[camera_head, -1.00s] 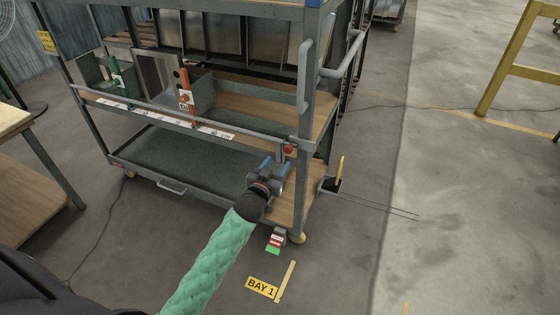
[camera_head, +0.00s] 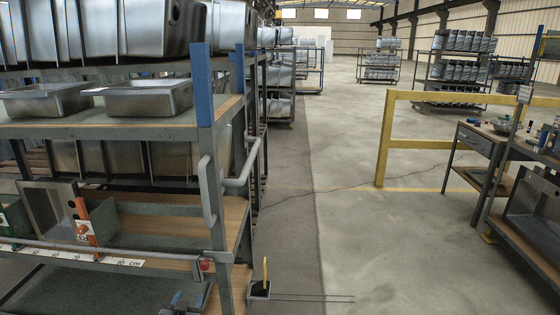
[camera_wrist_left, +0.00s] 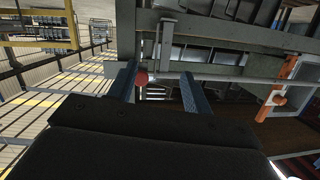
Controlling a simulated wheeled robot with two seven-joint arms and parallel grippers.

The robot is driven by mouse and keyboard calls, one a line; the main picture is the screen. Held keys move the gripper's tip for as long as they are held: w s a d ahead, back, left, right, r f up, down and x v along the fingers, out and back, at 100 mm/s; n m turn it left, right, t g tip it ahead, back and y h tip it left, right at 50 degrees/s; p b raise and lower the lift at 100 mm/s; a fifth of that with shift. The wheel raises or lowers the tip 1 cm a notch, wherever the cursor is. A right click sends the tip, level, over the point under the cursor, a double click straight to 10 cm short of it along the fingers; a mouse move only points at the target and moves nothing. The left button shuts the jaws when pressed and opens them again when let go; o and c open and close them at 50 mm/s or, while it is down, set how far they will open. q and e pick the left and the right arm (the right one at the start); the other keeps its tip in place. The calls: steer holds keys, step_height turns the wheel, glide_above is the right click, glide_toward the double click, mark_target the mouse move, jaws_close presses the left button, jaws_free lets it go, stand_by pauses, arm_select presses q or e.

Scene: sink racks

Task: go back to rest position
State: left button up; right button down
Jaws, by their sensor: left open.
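My left gripper (camera_head: 187,300) shows only in part at the bottom edge of the head view, at the front right corner of the near rack (camera_head: 225,270). In the left wrist view its two blue fingers (camera_wrist_left: 157,88) stand apart with nothing held between them. A red knob (camera_head: 204,265) on the rack's rail is just above the gripper in the head view. The knob (camera_wrist_left: 141,78) shows behind the gap between the fingers in the wrist view; I cannot tell how far off it is. My right gripper is in neither view.
Steel sinks (camera_head: 150,97) stand on the rack's upper shelf. A grey handle (camera_head: 230,175) sticks out from its right side. A small black holder with a yellow stick (camera_head: 262,288) is beside the rack. Open floor (camera_head: 345,235) lies to the right, before a yellow barrier (camera_head: 420,142) and a workbench (camera_head: 478,150).

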arm_select(q)
steer(key=s+d+f+g+h+p, duration=0.1)
steer(key=s+d+g, duration=0.3)
steer(key=s, duration=0.9)
steer(key=s+d+f+m+g+h+p, duration=0.1)
steer(key=s+d, duration=0.5)
steer(key=s, duration=0.7)
steer(key=s+d+f+g+p, duration=0.3)
steer(key=s+d+g, duration=0.2)
steer(key=s, duration=0.8)
steer(key=g, duration=0.3)
steer(key=shift+s+d+f+m+h, duration=0.2)
steer(key=shift+f+m+h, duration=0.1)
steer(key=shift+f+h, duration=0.1)
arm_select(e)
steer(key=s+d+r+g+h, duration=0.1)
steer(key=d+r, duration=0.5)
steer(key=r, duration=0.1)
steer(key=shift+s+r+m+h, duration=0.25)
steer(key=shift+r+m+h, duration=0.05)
